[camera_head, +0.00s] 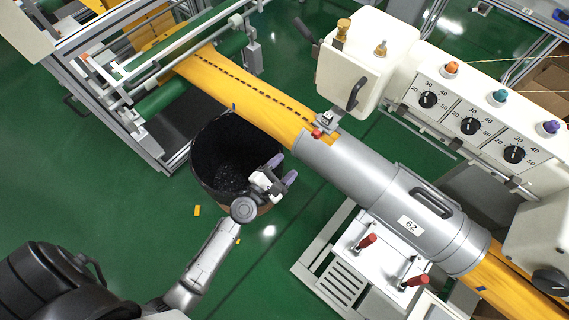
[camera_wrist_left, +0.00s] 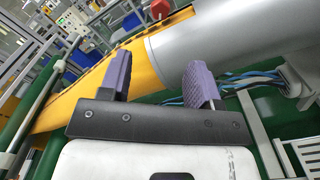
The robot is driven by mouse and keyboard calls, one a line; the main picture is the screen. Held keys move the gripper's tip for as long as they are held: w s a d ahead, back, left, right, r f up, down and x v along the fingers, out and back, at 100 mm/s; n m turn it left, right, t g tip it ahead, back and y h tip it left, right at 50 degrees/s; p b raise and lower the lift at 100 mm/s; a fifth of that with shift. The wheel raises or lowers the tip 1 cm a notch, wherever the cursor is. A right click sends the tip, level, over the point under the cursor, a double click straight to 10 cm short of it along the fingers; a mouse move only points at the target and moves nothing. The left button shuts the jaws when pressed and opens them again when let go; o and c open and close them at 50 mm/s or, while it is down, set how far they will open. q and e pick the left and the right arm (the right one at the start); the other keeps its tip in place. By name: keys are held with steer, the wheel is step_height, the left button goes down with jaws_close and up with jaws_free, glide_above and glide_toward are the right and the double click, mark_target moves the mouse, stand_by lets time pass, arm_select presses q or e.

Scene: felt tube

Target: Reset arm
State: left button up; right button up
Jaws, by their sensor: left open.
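My left gripper (camera_head: 281,169) is over the right rim of the black bin in the head view, with its arm coming in from the lower left. In the left wrist view its two purple fingers (camera_wrist_left: 159,85) stand wide apart with nothing between them. The yellow felt strip (camera_head: 245,98) runs from the rollers at the upper left into the grey metal tube (camera_head: 375,185) and comes out at the lower right. In the wrist view the felt (camera_wrist_left: 110,82) and the tube (camera_wrist_left: 215,35) lie beyond the fingers, apart from them. My right gripper is not in view.
The black bin (camera_head: 207,150) stands on the green floor below the felt. A white machine with dials (camera_head: 470,126) is at the right. Red-handled clamps (camera_head: 366,241) sit below the tube. A roller frame (camera_head: 165,95) is at the upper left.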

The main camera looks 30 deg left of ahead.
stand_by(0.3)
arm_select(q)
steer(key=s+d+f+m+g+h, duration=0.1)
steer(key=s+d+m+g+h, duration=0.3)
steer(key=m, duration=0.7)
steer(key=s+d+f+m+g+h, duration=0.1)
steer(key=s+d+f+m+g, duration=0.15)
steer(key=m+g, duration=0.65)
steer(key=s+a+m+g+y, duration=0.1)
steer(key=s+a+m+y, duration=0.35)
steer(key=s, duration=0.35)
steer(key=s+a+m+y, duration=0.3)
steer(key=s+a+m, duration=0.15)
steer(key=s, duration=0.45)
step_height(320, 180, up, 24)
steer(key=p, duration=2.3)
steer(key=shift+w, duration=0.35)
